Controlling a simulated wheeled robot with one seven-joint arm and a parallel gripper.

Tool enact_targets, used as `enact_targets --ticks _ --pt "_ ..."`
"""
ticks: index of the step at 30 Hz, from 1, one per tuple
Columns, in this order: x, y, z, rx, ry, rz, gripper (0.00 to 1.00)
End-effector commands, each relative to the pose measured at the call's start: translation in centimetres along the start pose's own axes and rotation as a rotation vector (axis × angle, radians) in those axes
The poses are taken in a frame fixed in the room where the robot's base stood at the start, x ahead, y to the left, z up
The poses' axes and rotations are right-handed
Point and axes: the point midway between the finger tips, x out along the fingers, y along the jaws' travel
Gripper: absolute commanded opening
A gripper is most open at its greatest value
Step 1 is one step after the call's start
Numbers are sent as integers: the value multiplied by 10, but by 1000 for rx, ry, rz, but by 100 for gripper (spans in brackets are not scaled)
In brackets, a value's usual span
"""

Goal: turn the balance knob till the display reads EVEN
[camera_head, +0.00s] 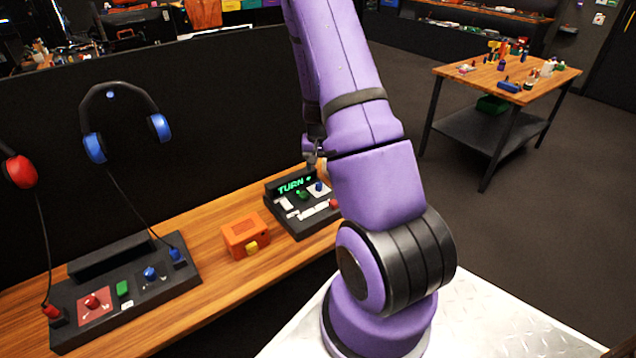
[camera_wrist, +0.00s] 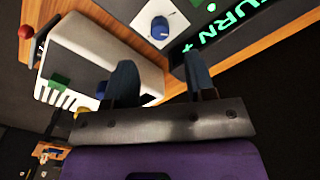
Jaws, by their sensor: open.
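The display (camera_head: 294,184) on the dark panel shows green text that reads "TURN +". The same display (camera_wrist: 222,32) shows at the upper right of the wrist view. A blue knob (camera_head: 319,187) sits on a white square of that panel, just right of the display. In the wrist view the blue knob (camera_wrist: 159,27) with its white pointer lies beyond my fingertips. I take it as the balance knob, but no label is legible. My gripper (camera_wrist: 160,72) is open, its fingers apart and nothing between them. In the head view my arm hides part of the panel.
A green control (camera_head: 302,194), white pieces and a red knob (camera_head: 334,204) share the panel. An orange box (camera_head: 245,236) stands left on the wooden bench. Another control panel (camera_head: 125,290) and headphones (camera_head: 112,92) are further left. A tool table (camera_head: 500,85) stands behind right.

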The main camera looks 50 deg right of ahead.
Motion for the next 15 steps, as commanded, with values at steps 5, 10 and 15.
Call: enact_targets --ticks 5,10,15 --pt "34 0 0 2 -3 0 50" --pt "57 0 0 1 -3 -1 50" --pt "69 0 0 0 -1 0 50"
